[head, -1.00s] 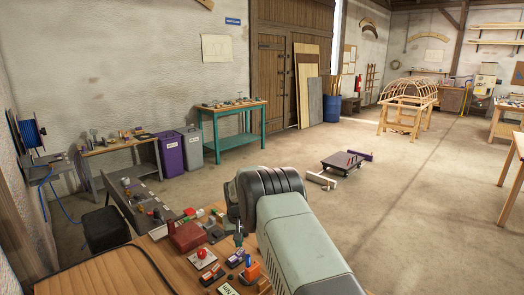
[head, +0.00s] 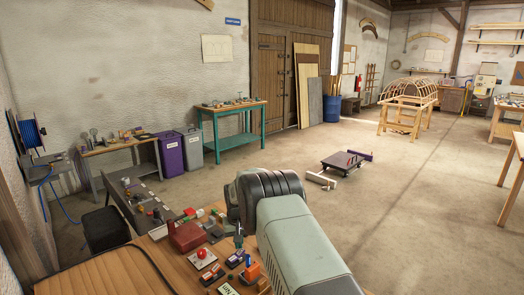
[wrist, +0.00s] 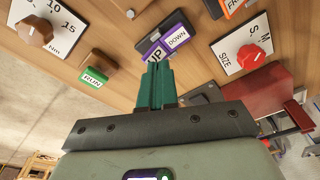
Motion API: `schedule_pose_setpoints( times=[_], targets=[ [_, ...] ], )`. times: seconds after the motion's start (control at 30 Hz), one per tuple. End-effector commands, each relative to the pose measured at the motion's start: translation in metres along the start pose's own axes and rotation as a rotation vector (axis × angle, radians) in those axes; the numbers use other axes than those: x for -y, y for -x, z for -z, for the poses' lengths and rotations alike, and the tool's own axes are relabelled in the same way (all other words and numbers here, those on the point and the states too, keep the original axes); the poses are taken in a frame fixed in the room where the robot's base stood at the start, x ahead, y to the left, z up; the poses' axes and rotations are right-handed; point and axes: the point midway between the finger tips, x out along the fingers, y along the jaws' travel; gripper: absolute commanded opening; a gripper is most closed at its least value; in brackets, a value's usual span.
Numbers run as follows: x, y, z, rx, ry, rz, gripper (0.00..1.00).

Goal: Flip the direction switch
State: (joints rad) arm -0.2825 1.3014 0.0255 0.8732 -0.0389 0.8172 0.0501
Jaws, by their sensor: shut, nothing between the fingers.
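The direction switch (wrist: 165,40) is a dark-framed rocker on the wooden panel. It has a purple part and a white part, with the words UP and DOWN. It also shows small in the head view (head: 235,260). My gripper (wrist: 157,68) has its green fingers shut together, with nothing between them. In the wrist view the fingertips overlap the UP end of the switch and partly cover it. I cannot tell whether they touch it.
Around the switch in the wrist view are a dial (wrist: 34,31) marked 10 and 15, a green RUN label (wrist: 94,77), and a red knob (wrist: 250,57) on a white plate. A red box (wrist: 265,90) lies at the right.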

Motion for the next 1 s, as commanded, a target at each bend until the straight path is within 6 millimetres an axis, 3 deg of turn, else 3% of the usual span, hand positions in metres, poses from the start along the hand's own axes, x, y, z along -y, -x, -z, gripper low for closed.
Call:
schedule_pose_setpoints(
  times=[1.0],
  targets=[
    [0.0,-0.015,-0.002,0.0,0.0,0.0,0.0]
  ],
)
